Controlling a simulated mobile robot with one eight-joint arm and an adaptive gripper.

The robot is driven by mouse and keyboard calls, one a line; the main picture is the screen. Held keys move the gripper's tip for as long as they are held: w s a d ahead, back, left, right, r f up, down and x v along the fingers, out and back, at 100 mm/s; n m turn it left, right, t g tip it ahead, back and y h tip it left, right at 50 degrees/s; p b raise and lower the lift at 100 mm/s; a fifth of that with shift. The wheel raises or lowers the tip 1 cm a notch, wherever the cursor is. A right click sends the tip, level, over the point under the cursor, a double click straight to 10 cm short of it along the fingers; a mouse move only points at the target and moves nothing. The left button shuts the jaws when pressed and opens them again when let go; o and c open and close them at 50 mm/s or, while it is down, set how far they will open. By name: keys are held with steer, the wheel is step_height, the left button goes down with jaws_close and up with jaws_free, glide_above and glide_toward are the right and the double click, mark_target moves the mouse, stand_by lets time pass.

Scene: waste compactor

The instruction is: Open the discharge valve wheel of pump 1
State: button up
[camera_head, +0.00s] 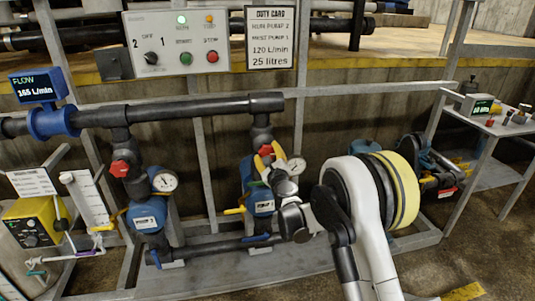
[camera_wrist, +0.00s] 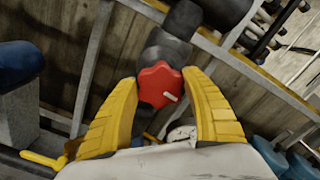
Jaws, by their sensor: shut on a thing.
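The red valve wheel (camera_wrist: 160,86) with a white mark sits on the dark upright pipe above the right-hand pump (camera_head: 259,196). My gripper (camera_wrist: 161,80) has one yellow finger on each side of this wheel and is shut on it. In the head view my gripper (camera_head: 265,158) reaches this pipe and largely hides the wheel. A second red valve wheel (camera_head: 120,168) is on the left-hand pump's pipe, apart from my gripper. The small pump labels are too blurred to read, so I cannot tell their numbers.
A pressure gauge (camera_head: 296,166) sits close right of my gripper. The flow display (camera_head: 38,85) reads 165 L/min. A control panel (camera_head: 178,43) and duty card (camera_head: 272,38) hang above. A grey rail runs behind the pipes. A side table (camera_head: 498,126) stands at right.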

steer(key=shift+n, duration=0.6)
steer(key=o, duration=1.2)
steer(key=shift+s, duration=0.1)
steer(key=v, duration=1.2)
